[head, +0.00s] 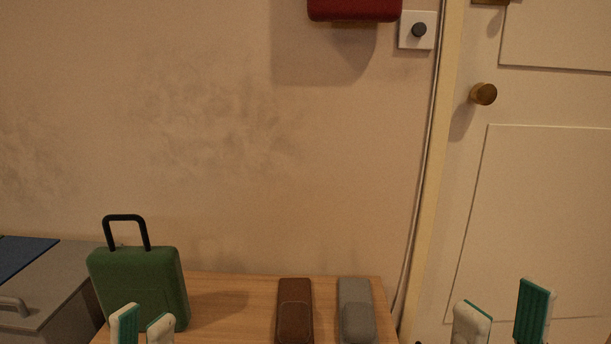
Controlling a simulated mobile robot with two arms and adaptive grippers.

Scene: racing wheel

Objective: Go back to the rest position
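My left gripper (142,328) shows at the bottom left of the head view. Its two white and green fingertips are apart with nothing seen between them, in front of the lower part of a green case. My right gripper (502,318) shows at the bottom right. Its fingertips are wide apart and empty, in front of the door area to the right of the table. Both arms below the fingertips are cut off by the frame. No racing wheel is in view.
The green case (142,278) with a black handle stands on the wooden table (232,300). A brown object (295,305) and a grey object (356,306) lie side by side there. A grey cabinet (58,290) is at left, a door (545,200) at right. A red object (354,8) is on the wall.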

